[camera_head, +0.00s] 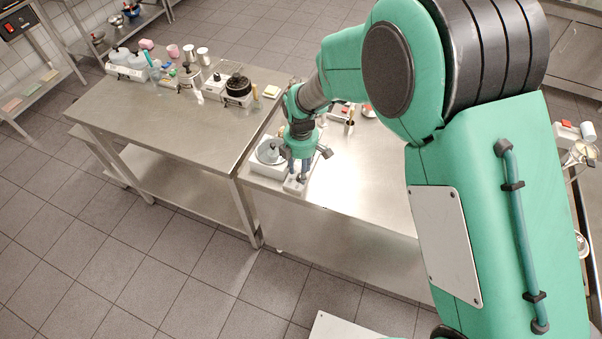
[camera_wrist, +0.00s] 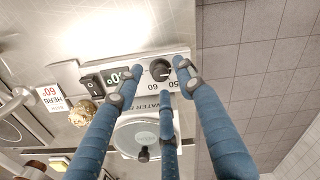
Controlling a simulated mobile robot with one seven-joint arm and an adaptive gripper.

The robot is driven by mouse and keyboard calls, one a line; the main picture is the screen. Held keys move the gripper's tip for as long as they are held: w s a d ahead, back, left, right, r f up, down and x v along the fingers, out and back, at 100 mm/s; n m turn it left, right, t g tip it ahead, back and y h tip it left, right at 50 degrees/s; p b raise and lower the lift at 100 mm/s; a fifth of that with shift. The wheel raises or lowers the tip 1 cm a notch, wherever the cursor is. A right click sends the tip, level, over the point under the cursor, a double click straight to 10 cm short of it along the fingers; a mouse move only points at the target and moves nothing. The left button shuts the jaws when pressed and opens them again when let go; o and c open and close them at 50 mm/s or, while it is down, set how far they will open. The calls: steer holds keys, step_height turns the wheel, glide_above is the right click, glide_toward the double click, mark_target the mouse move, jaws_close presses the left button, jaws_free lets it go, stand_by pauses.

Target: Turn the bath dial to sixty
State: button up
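The water bath (camera_wrist: 188,104) is a white unit with a round grey lid (camera_wrist: 135,132) and a dark lid knob. Its black dial (camera_wrist: 160,69) shows in the wrist view, with "50" and "60" printed beside it. A small display (camera_wrist: 115,78), partly covered by a finger, and a black switch sit left of the dial. In the head view the bath (camera_head: 262,169) stands at the table's near left corner; the dial is hidden there. My gripper (camera_wrist: 158,72) has its blue fingers spread around the dial, with visible gaps. It also shows over the bath's front in the head view (camera_head: 300,172).
A card (camera_wrist: 52,97) with "60°", "HERE" and "BATH" lies near the bath, with a gold-coloured ball (camera_wrist: 83,113) beside it. The steel table (camera_head: 350,180) is bare right of my gripper. Another steel table (camera_head: 165,125) at the left carries bottles, cups and a dark round device (camera_head: 238,86).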

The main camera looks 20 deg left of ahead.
steer(key=shift+f, duration=0.8)
jaws_close()
